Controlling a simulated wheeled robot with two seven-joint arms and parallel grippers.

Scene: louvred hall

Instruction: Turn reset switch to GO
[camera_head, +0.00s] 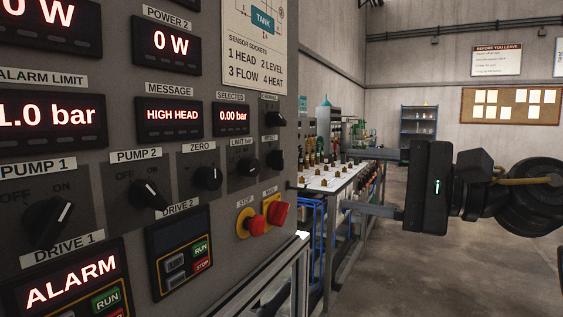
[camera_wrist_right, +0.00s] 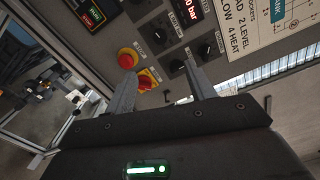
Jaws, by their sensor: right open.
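The reset switch (camera_head: 275,160) is a small black rotary knob on the grey control panel, under a small label near the panel's right edge. Its pointer setting is too small to read. It also shows in the right wrist view (camera_wrist_right: 178,67), close to one fingertip. My right gripper (camera_head: 325,172) is open and empty, to the right of the panel, its fingers pointing towards it. In the right wrist view the open fingers (camera_wrist_right: 160,67) frame the lower right part of the panel, apart from the knob as far as I can tell. My left gripper is not in view.
Close around the switch are the channel knob (camera_head: 277,119), the limit knob (camera_head: 247,166), the red main switch (camera_head: 277,213) and the red stop button (camera_head: 254,225). The message display (camera_head: 174,116) reads HIGH HEAD. A workbench (camera_head: 335,178) stands behind; floor at right is clear.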

